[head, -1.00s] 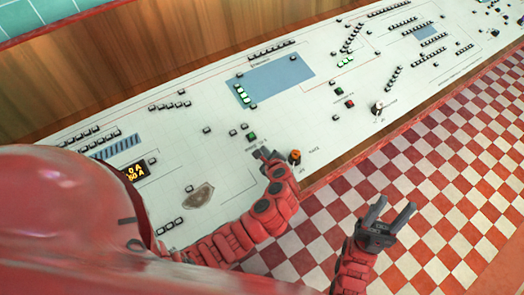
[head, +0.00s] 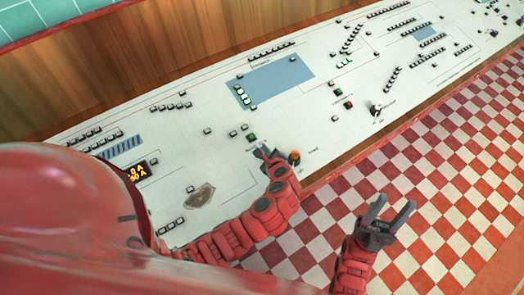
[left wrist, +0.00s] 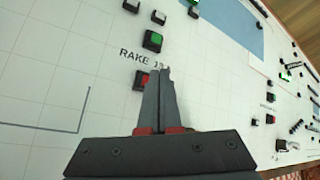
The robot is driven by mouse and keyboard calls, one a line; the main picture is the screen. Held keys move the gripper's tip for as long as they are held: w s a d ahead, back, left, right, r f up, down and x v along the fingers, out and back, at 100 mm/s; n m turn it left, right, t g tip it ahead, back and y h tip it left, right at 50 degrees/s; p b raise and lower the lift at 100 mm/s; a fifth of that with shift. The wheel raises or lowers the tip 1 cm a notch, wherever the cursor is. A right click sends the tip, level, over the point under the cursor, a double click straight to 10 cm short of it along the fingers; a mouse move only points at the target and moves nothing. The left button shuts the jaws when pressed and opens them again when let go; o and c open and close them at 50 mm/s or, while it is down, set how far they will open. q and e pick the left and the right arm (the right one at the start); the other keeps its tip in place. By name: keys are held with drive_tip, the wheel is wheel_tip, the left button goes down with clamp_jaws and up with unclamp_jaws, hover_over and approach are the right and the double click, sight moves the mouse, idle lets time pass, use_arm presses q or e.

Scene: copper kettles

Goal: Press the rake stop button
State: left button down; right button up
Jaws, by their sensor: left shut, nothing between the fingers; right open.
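In the left wrist view, a small red button (left wrist: 140,79) in a dark housing sits just below the label "RAKE 13". A green button (left wrist: 152,40) is above that label. My left gripper (left wrist: 158,72) is shut and empty, with its tips just right of the red button and partly covering it. I cannot tell if they touch the panel. In the head view, the left gripper (head: 264,152) is over the panel just below the green button (head: 251,137), and the red button is hidden. My right gripper (head: 392,214) is open and empty over the checkered floor.
The long white control panel (head: 220,150) holds many small buttons and blue areas. An orange knob (head: 294,155) stands close to the right of my left gripper. A black knob (head: 376,109) is further right. A wooden wall (head: 150,70) runs behind, and checkered floor (head: 440,170) lies in front.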

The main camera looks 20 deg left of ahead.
use_arm(q)
drive_tip(key=r+p, duration=0.2)
drive_tip(key=r, duration=0.1)
drive_tip(key=r+p, duration=0.1)
drive_tip(key=shift+s+d+r, duration=0.25)
drive_tip(key=shift+s+d, duration=0.05)
drive_tip(key=shift+d, duration=0.05)
idle(0.6)
